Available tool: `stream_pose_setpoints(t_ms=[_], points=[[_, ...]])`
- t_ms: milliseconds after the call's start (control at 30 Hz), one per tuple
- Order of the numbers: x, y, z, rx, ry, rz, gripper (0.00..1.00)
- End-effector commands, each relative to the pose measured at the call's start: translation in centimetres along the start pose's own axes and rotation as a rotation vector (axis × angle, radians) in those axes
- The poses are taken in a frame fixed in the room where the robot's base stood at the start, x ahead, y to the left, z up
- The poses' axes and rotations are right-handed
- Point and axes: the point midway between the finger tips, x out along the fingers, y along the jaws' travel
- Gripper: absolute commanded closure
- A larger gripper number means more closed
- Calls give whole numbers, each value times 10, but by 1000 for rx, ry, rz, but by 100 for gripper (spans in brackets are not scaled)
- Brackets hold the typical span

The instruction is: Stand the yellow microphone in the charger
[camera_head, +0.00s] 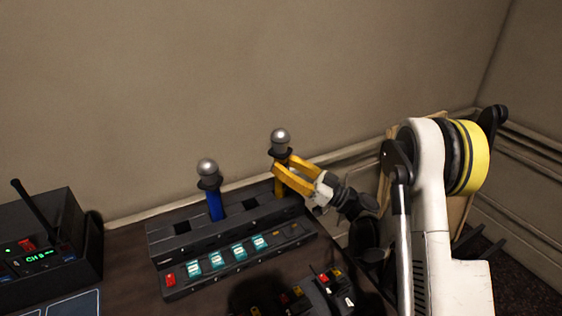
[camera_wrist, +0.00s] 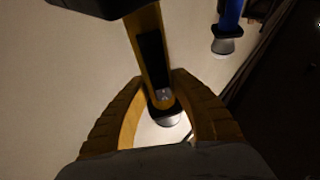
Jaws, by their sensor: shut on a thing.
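The yellow microphone (camera_head: 279,187) has a silver ball head and a black collar. It stands about upright at the right end of the dark charger (camera_head: 165,252). Its lower end meets the charger's right end; I cannot tell how deep it sits. My gripper (camera_head: 281,164) comes from the right, its yellow fingers shut around the microphone just below the head. In the wrist view the yellow microphone (camera_wrist: 150,50) runs between the fingers (camera_wrist: 160,82), its head partly hidden by them.
A blue microphone (camera_head: 214,205) stands in the charger, left of the yellow one. Empty sockets show on both sides of it. A black radio unit (camera_head: 45,245) with an antenna is at the left. A button panel (camera_head: 300,300) lies in front. The wall (camera_head: 200,80) is close behind.

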Motion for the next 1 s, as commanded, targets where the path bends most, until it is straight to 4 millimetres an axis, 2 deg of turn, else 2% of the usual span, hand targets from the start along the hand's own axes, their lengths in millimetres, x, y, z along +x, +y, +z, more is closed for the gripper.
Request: stream_pose_setpoints(t_ms=[1000], points=[[-9,0,23,0,1,0,100]])
